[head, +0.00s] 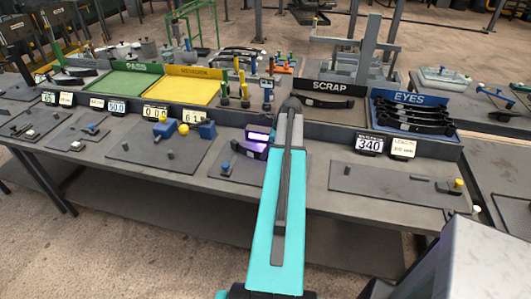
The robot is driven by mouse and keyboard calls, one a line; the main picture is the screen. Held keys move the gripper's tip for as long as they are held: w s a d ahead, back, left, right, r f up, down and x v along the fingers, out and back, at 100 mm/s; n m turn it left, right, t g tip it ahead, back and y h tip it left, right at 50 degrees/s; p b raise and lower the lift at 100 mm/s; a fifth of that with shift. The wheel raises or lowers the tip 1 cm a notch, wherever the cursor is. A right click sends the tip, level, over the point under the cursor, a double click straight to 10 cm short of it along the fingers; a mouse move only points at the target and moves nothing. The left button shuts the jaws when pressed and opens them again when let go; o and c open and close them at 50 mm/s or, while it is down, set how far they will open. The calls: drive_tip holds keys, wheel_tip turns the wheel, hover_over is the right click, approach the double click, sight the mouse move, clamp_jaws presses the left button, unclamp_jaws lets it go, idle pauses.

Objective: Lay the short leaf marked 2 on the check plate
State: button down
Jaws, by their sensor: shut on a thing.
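My arm, with a teal link, rises from the bottom middle and reaches over the workbench. My gripper is hidden behind it, so its jaws and anything in them do not show. No number 2 can be read on any leaf. Several dark leaves lie in the blue EYES tray (408,98) at the right. Flat grey plates lie along the bench front: a middle left plate (135,158), a right plate (390,187) and one partly behind my arm (240,172). I cannot tell which is the check plate.
A dark device with a purple light (257,137) is just left of my arm. Behind stand a green PASS tray (126,84), a yellow tray (192,91) and a black SCRAP bin (326,87). Number displays, such as one reading 340 (369,144), line the ledge.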

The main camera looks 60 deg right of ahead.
drive_tip(key=shift+w+d+r, duration=0.1)
drive_tip(key=shift+w+d, duration=0.1)
drive_tip(key=shift+d, duration=0.35)
idle(1.4)
drive_tip(key=c, duration=1.3)
unclamp_jaws()
drive_tip(key=shift+f, duration=0.2)
drive_tip(key=shift+c, duration=0.2)
drive_tip(key=shift+r, duration=0.15)
wheel_tip(320, 180, up, 8)
drive_tip(key=p, duration=0.5)
drive_tip(key=shift+p, duration=0.3)
drive_tip(key=shift+s, duration=0.1)
